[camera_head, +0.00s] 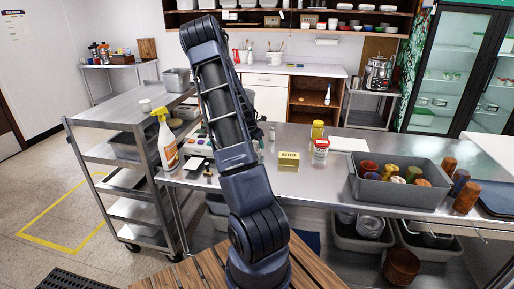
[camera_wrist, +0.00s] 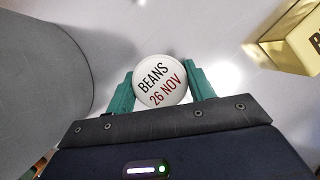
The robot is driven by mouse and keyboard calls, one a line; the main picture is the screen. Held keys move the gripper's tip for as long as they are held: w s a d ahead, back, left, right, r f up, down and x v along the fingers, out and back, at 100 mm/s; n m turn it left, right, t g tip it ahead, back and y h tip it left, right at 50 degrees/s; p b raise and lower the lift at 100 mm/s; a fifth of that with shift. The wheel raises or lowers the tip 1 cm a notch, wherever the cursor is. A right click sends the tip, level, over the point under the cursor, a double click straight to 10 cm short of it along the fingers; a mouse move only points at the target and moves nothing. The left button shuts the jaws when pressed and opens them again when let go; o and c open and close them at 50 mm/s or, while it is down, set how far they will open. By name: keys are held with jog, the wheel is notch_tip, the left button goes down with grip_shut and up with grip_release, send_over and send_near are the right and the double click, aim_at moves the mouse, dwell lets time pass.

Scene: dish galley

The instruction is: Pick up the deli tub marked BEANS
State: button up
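The deli tub (camera_wrist: 160,81) shows in the wrist view as a round white lid marked BEANS in black and 26 NOV in red. My gripper (camera_wrist: 160,78) has its two green fingers on either side of the tub, close against the lid's edges. The view from above does not show whether the fingers press on it. The tub's sides and base are hidden under the lid. In the head view my arm covers most of the gripper area, and I cannot make out the tub there.
A yellow butter box (camera_head: 288,161) stands on the steel counter, also at the wrist view's right (camera_wrist: 288,42). A red-and-white tub (camera_head: 320,151) and yellow bottle (camera_head: 317,131) stand behind it. A grey bin (camera_head: 398,192) holds cups. A spray bottle (camera_head: 166,140) stands left. A large grey rounded shape fills the wrist view's left.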

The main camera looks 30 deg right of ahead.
jog(key=shift+c, duration=1.3)
